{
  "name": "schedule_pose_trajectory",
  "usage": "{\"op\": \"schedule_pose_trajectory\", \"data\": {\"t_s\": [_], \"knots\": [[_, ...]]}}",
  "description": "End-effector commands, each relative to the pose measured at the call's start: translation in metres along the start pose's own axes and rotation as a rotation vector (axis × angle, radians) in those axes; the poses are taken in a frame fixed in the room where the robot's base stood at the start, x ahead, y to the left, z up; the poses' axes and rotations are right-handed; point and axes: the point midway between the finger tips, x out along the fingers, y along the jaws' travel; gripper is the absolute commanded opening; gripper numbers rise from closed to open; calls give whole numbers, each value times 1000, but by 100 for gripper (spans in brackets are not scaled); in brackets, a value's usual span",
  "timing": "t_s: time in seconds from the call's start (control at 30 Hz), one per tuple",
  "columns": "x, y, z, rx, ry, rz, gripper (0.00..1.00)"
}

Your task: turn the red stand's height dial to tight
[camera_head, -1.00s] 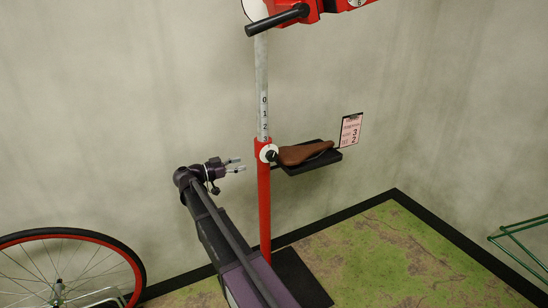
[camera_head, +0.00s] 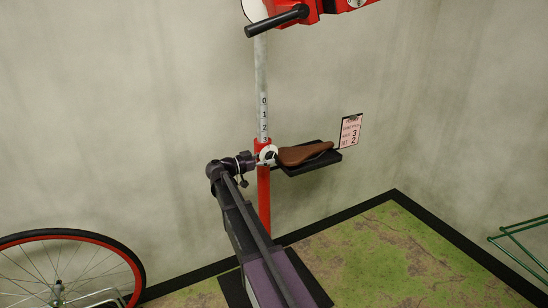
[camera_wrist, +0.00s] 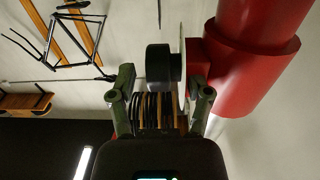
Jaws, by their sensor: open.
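The red stand (camera_head: 264,200) is upright in the head view, with a pale numbered post rising from its collar. Its height dial (camera_head: 271,157) is a black knob on a white disc at the collar. In the wrist view the black knob (camera_wrist: 163,65) stands out sideways from the white disc, beside the red collar (camera_wrist: 260,60). My gripper (camera_head: 259,161) is at the dial from the left. In the wrist view my gripper (camera_wrist: 163,90) is open, its fingers either side of the knob's line. I cannot tell whether they touch it. The dial's markings are not readable.
A brown saddle (camera_head: 305,153) lies on a black shelf (camera_head: 322,160) just right of the dial. A note card (camera_head: 351,131) stands behind it. The red clamp head (camera_head: 290,14) is above. A red-rimmed wheel (camera_head: 62,233) is at lower left. Green tubing (camera_head: 520,232) is at right.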

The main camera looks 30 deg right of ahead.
Motion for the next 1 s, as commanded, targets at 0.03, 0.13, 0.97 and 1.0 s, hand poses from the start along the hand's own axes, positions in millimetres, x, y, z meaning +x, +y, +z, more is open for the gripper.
{"op": "schedule_pose_trajectory", "data": {"t_s": [0.03, 0.13, 0.97, 1.0], "knots": [[8, 0, 0, 0, 0, 2, 64], [17, 0, 0, 0, 0, 1, 64], [30, 2, 0, 0, -1, 4, 0], [30, 2, 0, 0, -1, 5, 0]]}}
